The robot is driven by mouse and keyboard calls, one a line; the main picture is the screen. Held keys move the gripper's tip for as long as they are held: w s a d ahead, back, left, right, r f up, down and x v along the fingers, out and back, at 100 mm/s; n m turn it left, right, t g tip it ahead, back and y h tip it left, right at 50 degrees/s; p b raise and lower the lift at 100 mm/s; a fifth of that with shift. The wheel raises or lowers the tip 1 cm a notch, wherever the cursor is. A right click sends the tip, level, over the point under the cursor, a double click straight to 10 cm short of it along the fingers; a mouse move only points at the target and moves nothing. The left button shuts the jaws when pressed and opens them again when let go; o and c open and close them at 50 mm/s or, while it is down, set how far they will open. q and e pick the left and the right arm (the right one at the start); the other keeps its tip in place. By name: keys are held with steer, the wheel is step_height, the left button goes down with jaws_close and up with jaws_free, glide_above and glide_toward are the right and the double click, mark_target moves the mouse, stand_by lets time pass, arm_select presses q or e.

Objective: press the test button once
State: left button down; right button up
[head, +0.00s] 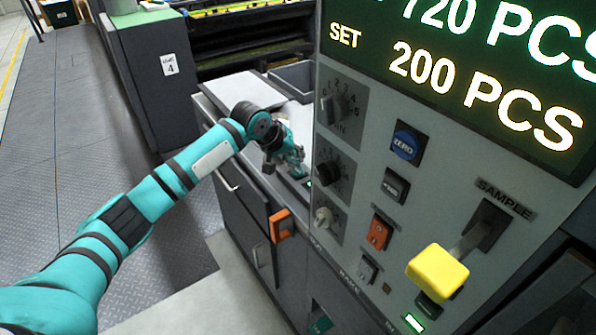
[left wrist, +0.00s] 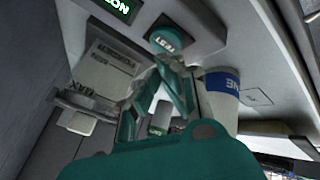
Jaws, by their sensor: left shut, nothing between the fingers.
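The test button (left wrist: 166,42) is a round teal button lettered TEST, upside down in the left wrist view, set in a pale panel. My left gripper (left wrist: 172,70) is shut and empty, its teal fingertips just below the button in that view. I cannot tell whether they touch it. In the head view the left gripper (head: 296,168) is over the far counter, beside the left edge of the big control panel. The button cannot be made out there. My right gripper is not in view.
The control panel (head: 352,215) stands close on the right, with dark knobs, a blue ZERO button (head: 406,143) and a yellow-handled SAMPLE lever (head: 437,272). In the left wrist view a white container with a blue band (left wrist: 220,82) is right of the fingers. A grey tray (head: 293,78) lies behind.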

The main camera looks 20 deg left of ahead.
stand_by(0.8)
arm_select(q)
steer(key=shift+f+p, duration=0.35)
steer(key=shift+f, duration=0.1)
steer(key=shift+f, duration=0.6)
stand_by(0.6)
steer(key=shift+r, duration=0.1)
steer(key=shift+r+p, duration=0.9)
steer(key=shift+p, duration=0.4)
steer(key=shift+r, duration=0.1)
